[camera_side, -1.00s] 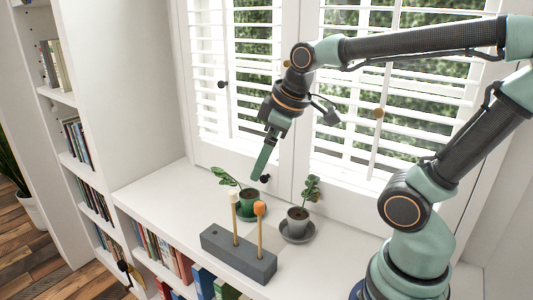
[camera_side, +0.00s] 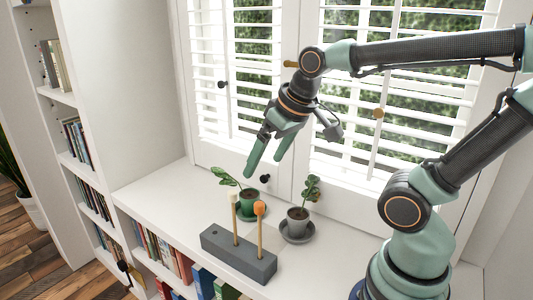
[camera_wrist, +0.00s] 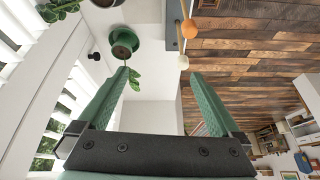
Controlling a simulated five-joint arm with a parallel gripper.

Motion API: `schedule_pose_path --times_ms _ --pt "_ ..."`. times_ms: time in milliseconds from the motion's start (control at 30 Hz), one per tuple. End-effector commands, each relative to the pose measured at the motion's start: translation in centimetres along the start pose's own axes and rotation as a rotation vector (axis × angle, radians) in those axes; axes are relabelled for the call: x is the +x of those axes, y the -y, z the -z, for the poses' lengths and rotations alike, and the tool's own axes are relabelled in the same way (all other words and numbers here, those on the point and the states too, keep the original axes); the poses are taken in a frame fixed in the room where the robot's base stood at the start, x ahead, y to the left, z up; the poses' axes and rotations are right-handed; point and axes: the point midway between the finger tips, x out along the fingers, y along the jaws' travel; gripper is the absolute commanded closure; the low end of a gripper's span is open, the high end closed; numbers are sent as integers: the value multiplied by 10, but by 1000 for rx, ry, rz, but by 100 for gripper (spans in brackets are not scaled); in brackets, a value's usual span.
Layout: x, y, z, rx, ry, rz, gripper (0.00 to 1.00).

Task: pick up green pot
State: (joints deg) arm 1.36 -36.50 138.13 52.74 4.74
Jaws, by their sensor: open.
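The green pot (camera_side: 249,201) holds a leafy plant and stands on a green saucer on the white shelf top, below the window. In the wrist view the green pot (camera_wrist: 124,41) shows at the upper left, just beyond the tip of the left finger. My gripper (camera_side: 264,167) hangs above the pot, apart from it, with its two green fingers spread. In the wrist view my gripper (camera_wrist: 160,73) is open, with nothing between the fingers.
A grey pot (camera_side: 297,221) with a plant stands on a dark saucer right of the green pot. A grey block (camera_side: 238,256) holds two upright sticks in front, with a white ball (camera_side: 233,196) and an orange ball (camera_side: 259,208). The shelf top is clear to the left.

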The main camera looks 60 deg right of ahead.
Motion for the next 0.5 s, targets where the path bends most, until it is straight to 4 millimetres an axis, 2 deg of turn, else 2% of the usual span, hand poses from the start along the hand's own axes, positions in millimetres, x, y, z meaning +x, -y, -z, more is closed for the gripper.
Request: schedule_pose_path --times_ms 267,500 --pt "26 -25 50 331 138 -60 0" --pt "69 -54 84 624 244 -132 0"
